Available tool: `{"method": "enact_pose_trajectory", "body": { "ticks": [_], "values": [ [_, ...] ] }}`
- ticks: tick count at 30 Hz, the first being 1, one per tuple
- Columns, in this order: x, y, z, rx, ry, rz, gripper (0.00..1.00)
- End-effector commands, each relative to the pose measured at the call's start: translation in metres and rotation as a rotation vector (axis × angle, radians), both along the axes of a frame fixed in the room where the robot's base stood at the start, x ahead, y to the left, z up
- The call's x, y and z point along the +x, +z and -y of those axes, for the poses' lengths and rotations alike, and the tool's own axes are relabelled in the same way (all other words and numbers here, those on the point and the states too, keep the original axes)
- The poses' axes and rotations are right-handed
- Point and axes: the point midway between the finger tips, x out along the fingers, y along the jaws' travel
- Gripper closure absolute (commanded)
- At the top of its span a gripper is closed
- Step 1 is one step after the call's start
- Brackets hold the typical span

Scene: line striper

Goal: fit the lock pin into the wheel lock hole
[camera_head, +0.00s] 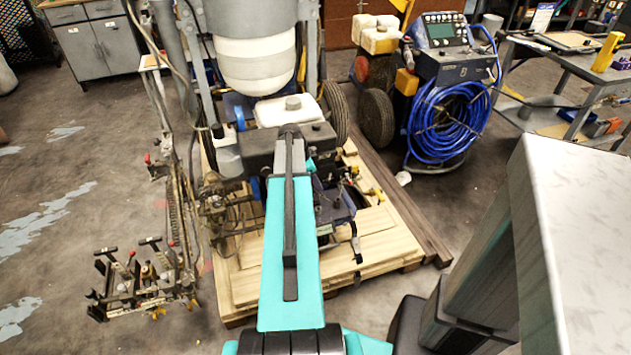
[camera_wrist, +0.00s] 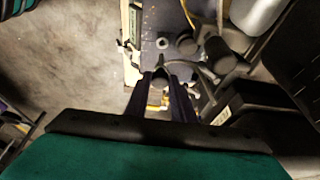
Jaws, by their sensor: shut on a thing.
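My gripper (camera_wrist: 160,80) shows in the wrist view, its two dark fingers shut on a small dark rounded piece, seemingly the lock pin (camera_wrist: 160,84). Most of the pin is hidden between the fingers. Just past the fingertips lies a blue-grey plate (camera_wrist: 151,58) of the line striper, with small round fittings on it. I cannot make out the wheel lock hole or whether the pin touches the plate. In the head view the line striper (camera_head: 262,55) stands on a wooden pallet, and my arm hides the gripper and pin.
Dark cylindrical parts (camera_wrist: 219,52) and a black box-like part (camera_wrist: 255,108) crowd the gripper's right side in the wrist view. The wooden pallet (camera_head: 375,240) lies under the machine. A blue hose coil (camera_head: 440,125) and a grey cart (camera_head: 572,72) stand to the right. Open floor is at left.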

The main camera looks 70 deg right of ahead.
Motion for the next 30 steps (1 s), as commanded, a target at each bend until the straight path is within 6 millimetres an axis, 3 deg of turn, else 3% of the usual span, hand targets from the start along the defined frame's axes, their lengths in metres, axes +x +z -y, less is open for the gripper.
{"method": "enact_pose_trajectory", "body": {
  "ticks": [15,30],
  "values": [
    [0.001,-0.032,0.000,0.001,0.002,0.000,0.97],
    [0.001,-0.035,-0.001,0.000,0.002,0.000,0.97]
  ]
}}
